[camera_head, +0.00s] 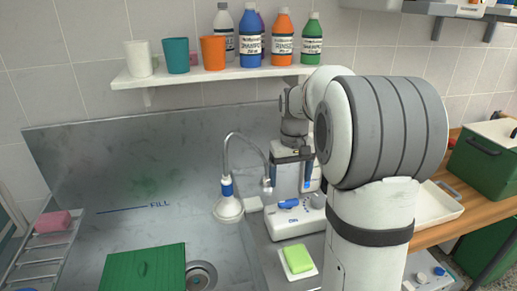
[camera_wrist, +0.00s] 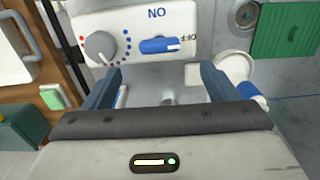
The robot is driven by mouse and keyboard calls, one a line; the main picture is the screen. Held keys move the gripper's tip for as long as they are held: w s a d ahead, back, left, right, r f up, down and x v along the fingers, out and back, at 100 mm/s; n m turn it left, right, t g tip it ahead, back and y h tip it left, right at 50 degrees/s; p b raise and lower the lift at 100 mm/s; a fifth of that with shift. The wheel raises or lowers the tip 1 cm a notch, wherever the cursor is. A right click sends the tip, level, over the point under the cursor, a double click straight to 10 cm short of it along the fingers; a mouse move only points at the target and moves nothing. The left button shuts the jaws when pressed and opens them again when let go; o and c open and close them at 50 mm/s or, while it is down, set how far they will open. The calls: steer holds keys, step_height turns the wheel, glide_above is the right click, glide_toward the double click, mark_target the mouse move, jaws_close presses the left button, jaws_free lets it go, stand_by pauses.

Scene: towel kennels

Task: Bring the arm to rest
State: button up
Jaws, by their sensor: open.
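My gripper (camera_head: 291,176) hangs from my white and grey arm, fingers pointing down, above the back part of the white control box (camera_head: 290,222) by the basin. It is open, with nothing between the fingers. In the wrist view, my gripper (camera_wrist: 160,88) shows both dark blue fingers apart. Beyond them is the control box (camera_wrist: 185,14) with a grey knob (camera_wrist: 100,46) and a blue switch (camera_wrist: 160,45), seen upside down. The arm's bulk hides part of the area to the right.
A shower head (camera_head: 228,208) on a curved pipe stands just left of my gripper. A shelf (camera_head: 190,77) with cups and bottles runs behind. A green sponge (camera_head: 298,259) lies in front of the box. A green board (camera_head: 143,270) covers part of the basin. A green crate (camera_head: 485,165) stands right.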

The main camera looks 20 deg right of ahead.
steer(key=shift+s+a+r, duration=0.1)
steer(key=shift+s+a, duration=0.1)
steer(key=s+a+f+t, duration=0.1)
steer(key=s+a, duration=0.4)
steer(key=s, duration=0.6)
steer(key=s+a+f+t, duration=0.1)
steer(key=s+a, duration=0.3)
steer(key=s, duration=0.7)
steer(key=shift+a+f+t, duration=0.15)
steer(key=shift+a+t, duration=0.25)
steer(key=shift+c, duration=0.3)
